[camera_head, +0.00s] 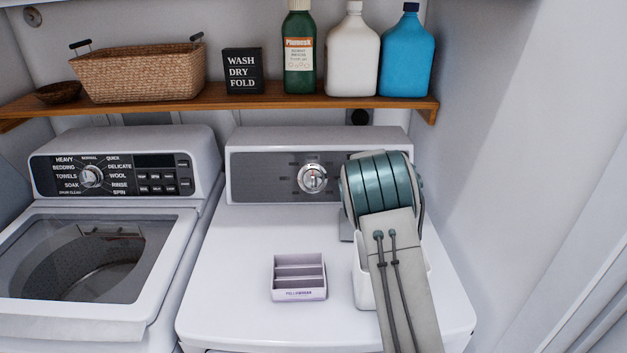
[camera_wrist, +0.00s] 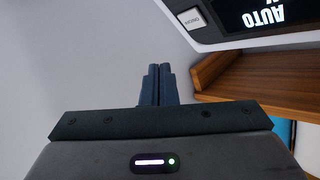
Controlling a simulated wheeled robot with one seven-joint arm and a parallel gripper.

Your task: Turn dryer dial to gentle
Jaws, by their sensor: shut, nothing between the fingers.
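The dryer (camera_head: 240,230) is the white machine on the right in the head view. Its silver dial (camera_head: 312,178) sits in the middle of a dark grey back panel (camera_head: 262,178). The dial's labels and pointer setting are too small to read. My arm stands in front of the panel's right end and hides most of my gripper there. In the wrist view my gripper (camera_wrist: 159,85) is shut and empty, its dark fingers together. A corner of a panel with an AUTO display (camera_wrist: 262,12) shows at top right; the dial is not in the wrist view.
The washer (camera_head: 100,225) stands to the left. A divided tray (camera_head: 299,277) and a white container (camera_head: 366,285), partly behind my arm, rest on the dryer top. A wooden shelf (camera_head: 200,103) with a basket and bottles runs above. A wall is close on the right.

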